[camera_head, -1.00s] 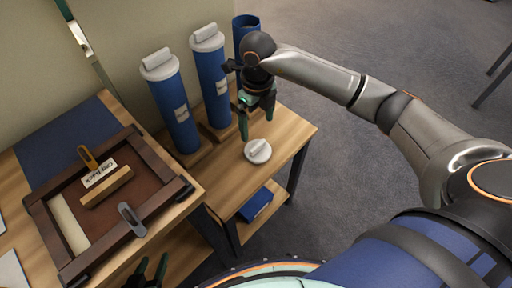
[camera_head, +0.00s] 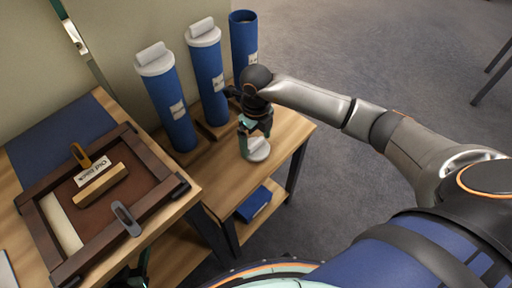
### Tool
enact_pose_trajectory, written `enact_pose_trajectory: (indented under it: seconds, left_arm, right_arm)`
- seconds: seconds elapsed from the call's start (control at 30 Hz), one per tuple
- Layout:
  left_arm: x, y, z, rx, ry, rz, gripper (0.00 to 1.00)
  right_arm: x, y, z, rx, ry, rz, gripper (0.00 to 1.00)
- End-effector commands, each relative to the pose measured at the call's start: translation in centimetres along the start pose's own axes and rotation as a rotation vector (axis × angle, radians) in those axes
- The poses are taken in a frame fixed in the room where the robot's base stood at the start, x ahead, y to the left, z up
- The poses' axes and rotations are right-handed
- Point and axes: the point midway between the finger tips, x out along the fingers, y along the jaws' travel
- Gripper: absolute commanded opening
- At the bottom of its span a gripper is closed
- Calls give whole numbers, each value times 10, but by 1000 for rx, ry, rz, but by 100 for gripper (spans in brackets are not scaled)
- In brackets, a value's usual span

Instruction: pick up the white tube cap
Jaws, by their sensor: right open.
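The white tube cap (camera_head: 258,152) lies on the wooden table (camera_head: 222,180) near its right front part, a round disc with a raised grip bar. My right gripper (camera_head: 256,143) is open and pointing down, right at the cap. Its green fingertips are about the cap's grip bar; whether they touch it is hard to tell. My left gripper shows only as a small dark green part (camera_head: 141,270) at the bottom left, mostly hidden below the framed tray, and its jaws are not readable.
Two blue tubes with white caps (camera_head: 166,100) (camera_head: 209,75) and an open blue tube (camera_head: 243,40) stand behind. A wooden frame (camera_head: 45,222) with a labelled card and clips lies on the left table. A blue box (camera_head: 253,205) sits on the lower shelf.

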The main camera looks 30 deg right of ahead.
Motion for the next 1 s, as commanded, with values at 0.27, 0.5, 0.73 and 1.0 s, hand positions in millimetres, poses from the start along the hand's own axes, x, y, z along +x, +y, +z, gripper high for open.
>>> enact_pose_trajectory:
  seconds: [0.27, 0.5, 0.73, 1.0]
  left_arm:
    - [0, 0, 1, -1, -3, 0, 50]
    - [0, 0, 1, -1, -4, 0, 50]
    - [0, 0, 2, -2, -5, 1, 50]
    - [0, 0, 2, -2, -6, 1, 50]
  right_arm:
    - [0, 0, 0, 0, 0, 0, 72]
    - [0, 0, 0, 0, 0, 0, 45]
    - [-1, 0, 0, 1, 0, 0, 21]
    - [-2, 0, 0, 1, 0, 0, 21]
